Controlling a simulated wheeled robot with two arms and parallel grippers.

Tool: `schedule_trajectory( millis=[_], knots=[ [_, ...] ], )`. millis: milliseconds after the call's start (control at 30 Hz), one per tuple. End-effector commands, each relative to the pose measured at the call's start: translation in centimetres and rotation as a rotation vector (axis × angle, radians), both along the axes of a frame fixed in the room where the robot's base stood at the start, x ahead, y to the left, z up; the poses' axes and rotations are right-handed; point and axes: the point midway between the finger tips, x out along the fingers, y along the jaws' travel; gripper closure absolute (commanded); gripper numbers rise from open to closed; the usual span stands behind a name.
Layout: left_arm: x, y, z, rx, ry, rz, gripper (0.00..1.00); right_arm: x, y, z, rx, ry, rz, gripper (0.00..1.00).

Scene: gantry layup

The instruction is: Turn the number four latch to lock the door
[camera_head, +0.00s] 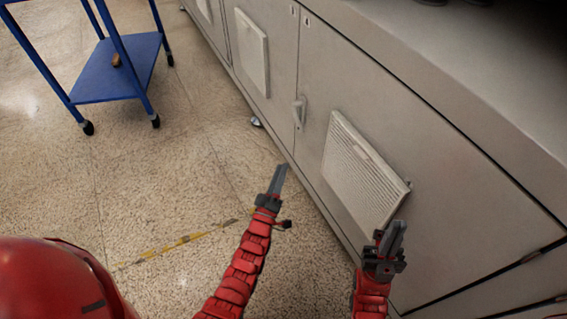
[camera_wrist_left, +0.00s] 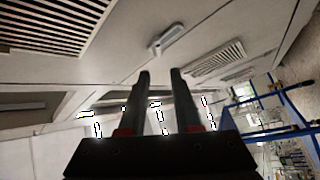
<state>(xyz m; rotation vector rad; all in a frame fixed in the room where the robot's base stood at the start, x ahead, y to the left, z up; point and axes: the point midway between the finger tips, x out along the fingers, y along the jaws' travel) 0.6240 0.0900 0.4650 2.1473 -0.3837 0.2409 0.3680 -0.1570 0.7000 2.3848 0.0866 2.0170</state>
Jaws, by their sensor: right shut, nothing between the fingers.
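A small light-grey latch handle (camera_head: 299,112) sits on the grey cabinet door (camera_head: 316,75), near the seam between two doors. The same latch (camera_wrist_left: 167,40) shows in the left wrist view, above and beyond the fingertips. No number is readable on it. My left gripper (camera_head: 279,176) is below the latch in the head view, apart from it, over the floor beside the cabinet. In the left wrist view its fingers (camera_wrist_left: 160,72) stand apart with nothing between them. My right gripper (camera_head: 396,232) is shut and empty, near the lower right corner of a louvered vent.
A white louvered vent panel (camera_head: 360,170) sticks out from the door right of the latch. Another vent (camera_head: 252,52) is on the door to the left. A blue cart (camera_head: 115,72) stands at the upper left. The floor between cart and cabinet is clear.

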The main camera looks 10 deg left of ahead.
Motion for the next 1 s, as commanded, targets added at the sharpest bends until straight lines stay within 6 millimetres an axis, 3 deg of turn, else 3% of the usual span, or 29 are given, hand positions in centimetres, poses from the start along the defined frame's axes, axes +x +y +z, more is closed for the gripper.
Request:
schedule_trajectory(
  millis=[33,167,300,400,567,767,1000],
  knots=[
    [0.6,0.7,0.6,0.029,0.005,0.029,0.79,0.0,0.0,0.3,0.0,0.0,0.0,1.0],
    [3.7,4.0,2.3,0.206,0.082,0.169,1.0,0.0,0.0,1.5,0.0,0.0,0.0,1.0],
    [7.0,7.7,4.6,0.51,0.238,0.266,1.0,0.0,0.0,3.1,0.0,0.0,0.0,1.0],
    [8.3,8.5,6.5,0.749,0.321,0.229,1.0,0.0,0.0,4.2,0.0,0.0,0.0,1.0],
    [8.1,6.9,10.4,1.161,0.313,0.028,1.0,0.0,0.0,5.8,0.0,0.0,0.0,1.0],
    [5.2,3.2,14.9,1.612,0.084,-0.248,1.0,0.0,0.0,7.1,0.0,0.0,0.0,1.0],
    [3.1,1.3,16.1,1.817,-0.087,-0.377,1.0,0.0,0.0,7.4,0.0,0.0,0.0,1.0]
  ],
)
